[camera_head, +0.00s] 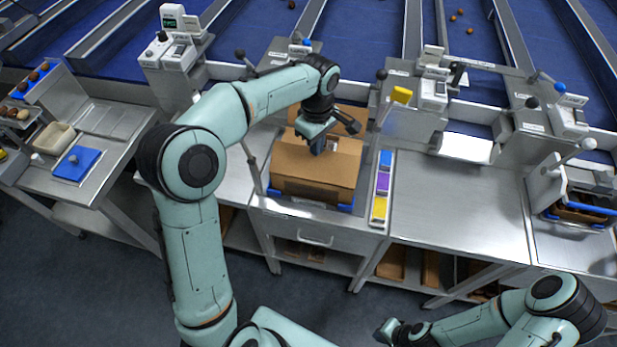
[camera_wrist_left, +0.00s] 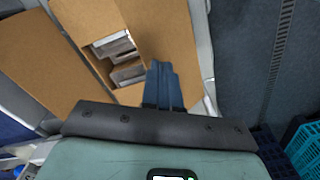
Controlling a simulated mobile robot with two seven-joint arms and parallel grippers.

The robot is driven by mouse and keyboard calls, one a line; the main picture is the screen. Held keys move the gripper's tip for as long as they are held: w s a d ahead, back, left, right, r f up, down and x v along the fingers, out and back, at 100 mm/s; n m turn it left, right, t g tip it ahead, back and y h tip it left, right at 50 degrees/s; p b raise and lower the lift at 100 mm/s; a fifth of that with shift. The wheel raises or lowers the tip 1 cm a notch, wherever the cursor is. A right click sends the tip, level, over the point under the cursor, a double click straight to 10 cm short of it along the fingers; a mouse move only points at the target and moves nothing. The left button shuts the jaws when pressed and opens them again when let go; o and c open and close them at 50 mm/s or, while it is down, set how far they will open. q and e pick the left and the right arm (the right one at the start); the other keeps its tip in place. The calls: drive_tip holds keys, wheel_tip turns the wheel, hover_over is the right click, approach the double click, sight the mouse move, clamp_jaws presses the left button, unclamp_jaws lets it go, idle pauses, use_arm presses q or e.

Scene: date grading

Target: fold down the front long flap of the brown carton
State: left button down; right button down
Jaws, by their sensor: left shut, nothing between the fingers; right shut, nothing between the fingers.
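The brown carton (camera_head: 312,172) stands on the middle bench. In the head view a broad brown panel slopes across its front, and another panel stands at its back. In the left wrist view two brown panels (camera_wrist_left: 32,62) lie either side of a gap (camera_wrist_left: 118,55) showing grey and white inside. My left gripper (camera_head: 318,148) is shut and empty, pointing down over the carton; its dark blue fingers (camera_wrist_left: 163,68) overlap the front-side panel in the wrist view. I cannot tell whether they touch it. My right gripper (camera_head: 385,332) is shut, low at the bottom, far from the carton.
A strip of blue, purple and yellow blocks (camera_head: 381,186) lies right of the carton. A grey bench (camera_head: 445,205) further right is mostly clear. Scale-like devices (camera_head: 172,50) and posts stand behind. A teal crate (camera_wrist_left: 305,145) shows in the wrist view.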

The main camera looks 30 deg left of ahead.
use_arm(q)
drive_tip(key=shift+s+f, duration=0.15)
use_arm(e)
drive_tip(key=shift+s+f, duration=0.1)
drive_tip(key=shift+s, duration=0.1)
